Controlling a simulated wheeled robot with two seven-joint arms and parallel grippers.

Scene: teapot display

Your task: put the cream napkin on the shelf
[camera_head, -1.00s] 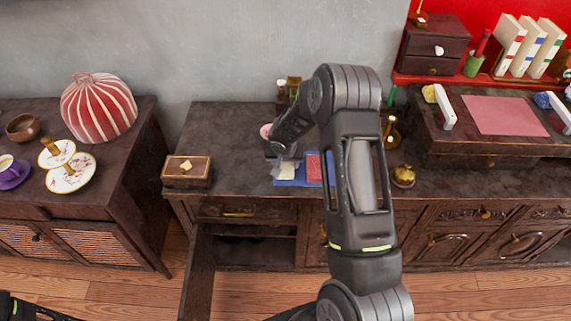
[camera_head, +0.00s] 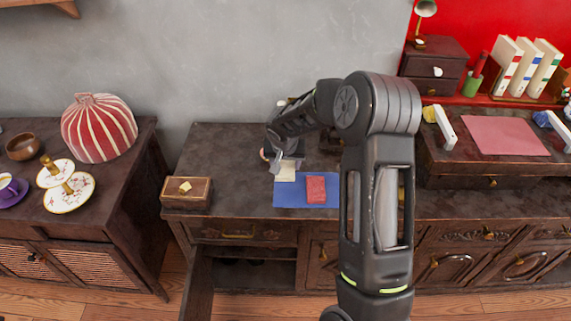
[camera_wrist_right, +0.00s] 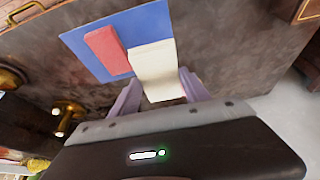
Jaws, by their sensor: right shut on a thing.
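The cream napkin (camera_head: 286,172) lies at the upper left of a blue mat (camera_head: 320,202), beside a red folded napkin (camera_head: 316,188). In the right wrist view, the cream napkin (camera_wrist_right: 153,68) extends from the blue mat to between the two purple-grey fingers. My right gripper (camera_wrist_right: 162,95) is shut on its near end. In the head view my right gripper (camera_head: 277,160) is at the napkin's far edge, partly hidden by its own wrist. A wooden shelf (camera_head: 40,3) on the wall just shows at the top left. My left gripper is not in view.
A small wooden box (camera_head: 187,200) stands left of the mat on the cabinet top (camera_head: 232,150). A striped cosy (camera_head: 99,128) and a tiered plate stand (camera_head: 66,185) are on the left cabinet. A cabinet door (camera_head: 199,285) below hangs open.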

